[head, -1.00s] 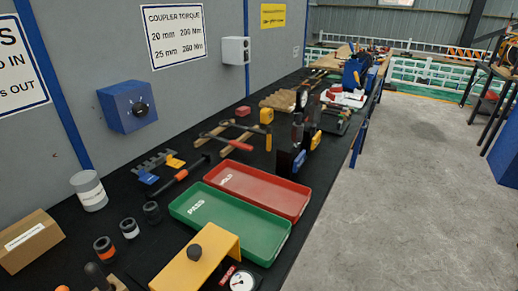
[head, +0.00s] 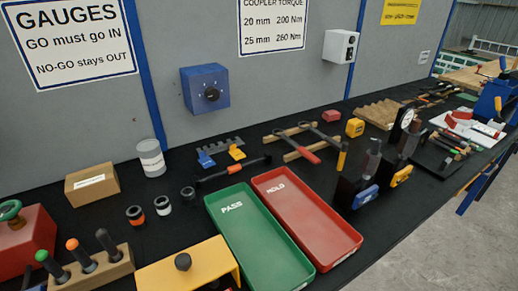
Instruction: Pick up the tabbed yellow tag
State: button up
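A small yellow piece (head: 236,153), which looks like the yellow tag, lies on the black bench top. It is beside a small blue piece (head: 206,160) and in front of a grey toothed rack (head: 222,146). Its tab is too small to make out. My gripper is not in view.
A green PASS tray (head: 258,240) and a red HOLD tray (head: 305,220) lie nearer the front edge. A red-handled tool (head: 230,170) lies just in front of the yellow piece. A white can (head: 151,158), a cardboard box (head: 92,184) and dark cylinders stand to the left.

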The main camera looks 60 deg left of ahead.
aim_at(236, 154)
jog(key=i, duration=2.35)
jog(key=u, duration=2.55)
